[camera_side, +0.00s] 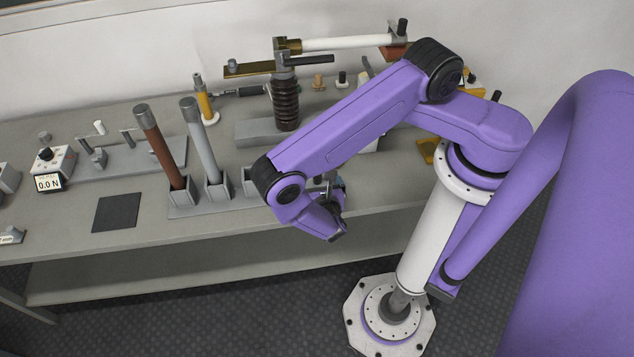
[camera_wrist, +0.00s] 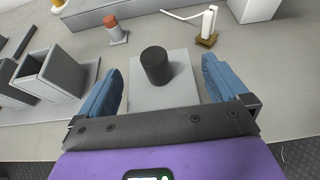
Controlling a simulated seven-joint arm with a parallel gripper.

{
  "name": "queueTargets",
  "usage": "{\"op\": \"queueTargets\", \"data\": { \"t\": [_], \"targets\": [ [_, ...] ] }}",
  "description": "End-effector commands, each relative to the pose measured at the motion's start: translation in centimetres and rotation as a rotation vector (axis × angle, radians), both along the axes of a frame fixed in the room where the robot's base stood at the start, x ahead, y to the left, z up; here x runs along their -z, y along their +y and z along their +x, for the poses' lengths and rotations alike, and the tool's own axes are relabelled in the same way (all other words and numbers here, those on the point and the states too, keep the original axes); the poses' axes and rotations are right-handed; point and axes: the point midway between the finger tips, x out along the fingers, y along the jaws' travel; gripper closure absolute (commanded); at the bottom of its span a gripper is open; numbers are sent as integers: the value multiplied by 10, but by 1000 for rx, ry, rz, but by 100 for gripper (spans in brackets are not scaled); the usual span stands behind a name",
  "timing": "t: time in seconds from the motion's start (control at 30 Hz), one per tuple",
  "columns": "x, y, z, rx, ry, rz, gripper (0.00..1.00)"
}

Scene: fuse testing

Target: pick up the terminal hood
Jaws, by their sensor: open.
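A short dark grey cylinder (camera_wrist: 157,67), which I take to be the terminal hood, stands upright on a pale grey square plate (camera_wrist: 163,96) in the wrist view. My gripper (camera_wrist: 160,72) is open, with one blue finger to the left of the cylinder and one to the right. There is clear space between each finger and the cylinder, and nothing is held. In the side view my gripper (camera_side: 337,192) is near the bench's front edge. I cannot make out the cylinder there; my arm covers that area.
An open grey socket block (camera_wrist: 52,72) stands left of the plate in the wrist view. An orange-topped post (camera_wrist: 112,28) and a white piece on a brown base (camera_wrist: 208,30) are beyond. In the side view, brown (camera_side: 160,148) and grey (camera_side: 202,143) tubes stand in holders.

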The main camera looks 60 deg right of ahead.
Motion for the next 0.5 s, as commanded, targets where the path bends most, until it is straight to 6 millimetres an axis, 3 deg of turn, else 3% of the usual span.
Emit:
{"op": "queueTargets", "data": {
  "t": [0.23, 0.37, 0.4, 0.5],
  "targets": [
    [1, -1, 1, 0, 0, 0, 3],
    [0, -1, 1, 0, 0, 0, 46],
    [0, -1, 1, 0, 0, 0, 51],
    [0, 0, 1, 0, 0, 0, 51]
  ]
}}
